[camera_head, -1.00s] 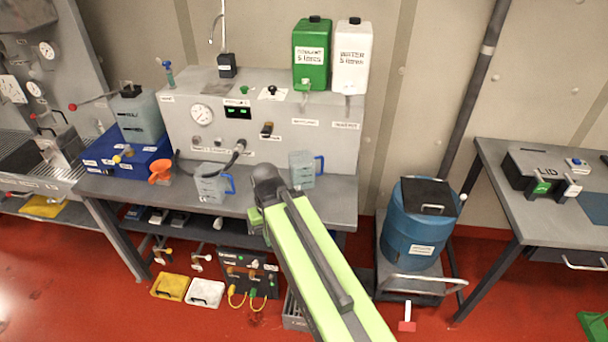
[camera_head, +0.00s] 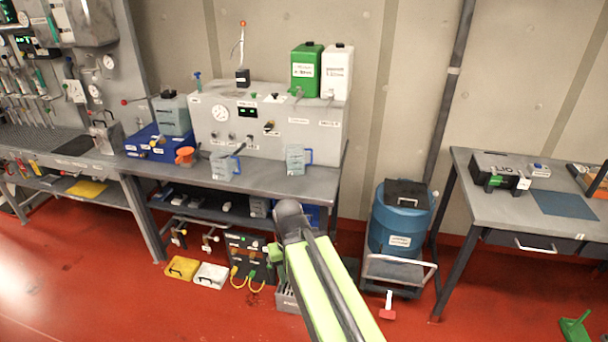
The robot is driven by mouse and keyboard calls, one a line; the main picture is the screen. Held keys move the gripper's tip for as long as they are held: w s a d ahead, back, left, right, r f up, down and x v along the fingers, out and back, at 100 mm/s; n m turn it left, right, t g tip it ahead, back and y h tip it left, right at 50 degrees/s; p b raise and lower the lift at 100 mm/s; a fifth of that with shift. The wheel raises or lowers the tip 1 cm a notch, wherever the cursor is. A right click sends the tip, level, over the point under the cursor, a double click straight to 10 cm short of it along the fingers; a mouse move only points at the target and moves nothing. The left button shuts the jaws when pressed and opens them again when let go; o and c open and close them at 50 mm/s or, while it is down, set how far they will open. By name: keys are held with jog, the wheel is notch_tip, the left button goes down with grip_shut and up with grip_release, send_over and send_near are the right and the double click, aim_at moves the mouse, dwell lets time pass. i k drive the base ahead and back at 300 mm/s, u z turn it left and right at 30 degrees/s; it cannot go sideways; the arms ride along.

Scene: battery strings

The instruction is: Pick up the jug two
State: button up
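Two clear grey jugs with blue handles stand upright on the grey bench (camera_head: 262,187). The left jug (camera_head: 222,166) is near the orange funnel, and the right jug (camera_head: 295,159) is near the bench's right end. I cannot read which of them is jug two. My green and black arm reaches up from the bottom of the picture. Its dark end shows in front of the bench, lower in the picture than the right jug and apart from both jugs.
A grey panel (camera_head: 213,139) backs the bench, with green (camera_head: 306,70) and white (camera_head: 337,72) canisters on top. An orange funnel (camera_head: 185,155) and blue box (camera_head: 146,143) stand left. A blue drum (camera_head: 401,222) stands right of the bench. Red floor in front is mostly open.

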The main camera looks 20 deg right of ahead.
aim_at(294, 154)
jog(key=u, duration=0.5)
jog(key=i, duration=0.55)
jog(key=u, duration=0.75)
jog(key=i, duration=1.25)
jog(key=z, duration=0.3)
jog(key=i, duration=1.25)
jog(key=z, duration=0.75)
